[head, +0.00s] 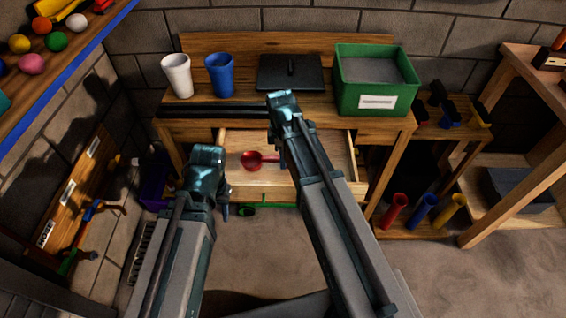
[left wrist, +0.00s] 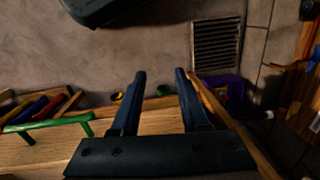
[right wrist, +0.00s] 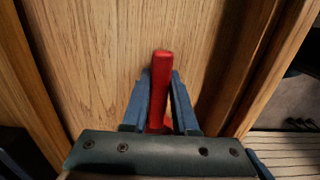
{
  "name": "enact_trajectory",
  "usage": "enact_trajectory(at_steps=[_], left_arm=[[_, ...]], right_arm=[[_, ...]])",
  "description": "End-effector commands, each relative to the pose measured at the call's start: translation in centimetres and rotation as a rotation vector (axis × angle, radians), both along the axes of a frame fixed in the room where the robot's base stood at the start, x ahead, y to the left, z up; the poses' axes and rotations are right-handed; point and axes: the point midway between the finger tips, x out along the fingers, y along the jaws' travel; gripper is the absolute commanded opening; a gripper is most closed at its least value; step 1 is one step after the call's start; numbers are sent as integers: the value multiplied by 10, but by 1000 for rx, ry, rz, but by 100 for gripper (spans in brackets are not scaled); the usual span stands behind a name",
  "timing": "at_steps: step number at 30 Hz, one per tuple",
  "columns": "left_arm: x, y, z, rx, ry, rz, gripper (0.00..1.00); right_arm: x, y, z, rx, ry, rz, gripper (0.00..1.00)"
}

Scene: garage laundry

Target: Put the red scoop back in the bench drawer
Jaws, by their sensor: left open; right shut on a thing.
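The bench drawer (head: 318,188) is pulled open below the worktop. The red scoop (head: 250,161) is within the drawer's outline, its round bowl left and its handle pointing right. My right gripper (right wrist: 160,78) is shut on the scoop's handle (right wrist: 161,62), above the wooden drawer floor (right wrist: 95,60). Whether the scoop touches the floor cannot be told.
On the worktop stand a white cup (head: 177,76), a blue cup (head: 220,75), a dark flat lidded thing (head: 291,74) and a green bin (head: 376,105). Red, blue and yellow tubes (head: 424,211) stand at the right. A purple box (head: 155,187) is at the left.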

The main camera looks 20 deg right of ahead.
Motion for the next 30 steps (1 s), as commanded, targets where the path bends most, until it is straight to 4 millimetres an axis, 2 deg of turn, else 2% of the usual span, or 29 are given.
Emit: enact_trajectory(at_steps=[9,10,15,24,30], left_arm=[[0,0,-3,0,0,0,45],[0,0,-2,0,0,0,45],[0,0,-1,0,0,0,45],[0,0,-1,0,0,0,45],[0,0,8,0,0,0,45]], right_arm=[[0,0,-3,0,0,0,0],[0,0,-2,0,0,0,29],[0,0,-1,0,0,0,57],[0,0,-1,0,0,0,57],[0,0,8,0,0,0,57]])
